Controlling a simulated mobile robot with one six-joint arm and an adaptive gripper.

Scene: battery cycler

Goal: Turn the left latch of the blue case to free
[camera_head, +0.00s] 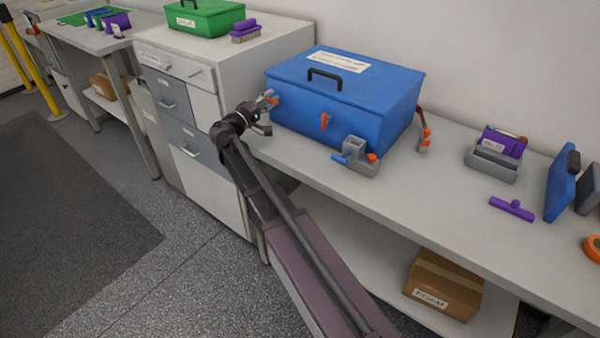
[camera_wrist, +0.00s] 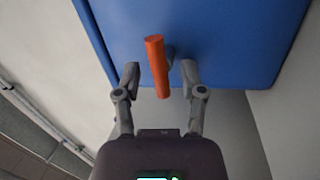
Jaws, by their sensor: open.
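The blue case (camera_head: 345,95) sits closed on the grey bench, with a black handle and a white label on its lid. Its left latch, an orange lever, shows in the wrist view (camera_wrist: 157,66) on the blue side face, standing roughly upright in that picture with a slight tilt. My gripper (camera_head: 265,112) is at the left side of the case. In the wrist view my gripper (camera_wrist: 160,82) is open, one finger on each side of the orange lever, with gaps to both. An orange front latch (camera_head: 325,121) and a right latch (camera_head: 425,135) also show on the case.
A grey fixture (camera_head: 357,155) with blue and orange parts stands against the case front. A green case (camera_head: 203,17) and a purple brush (camera_head: 245,30) sit on the drawer cabinet to the left. A grey holder (camera_head: 492,162) and a purple tool (camera_head: 512,209) lie right.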

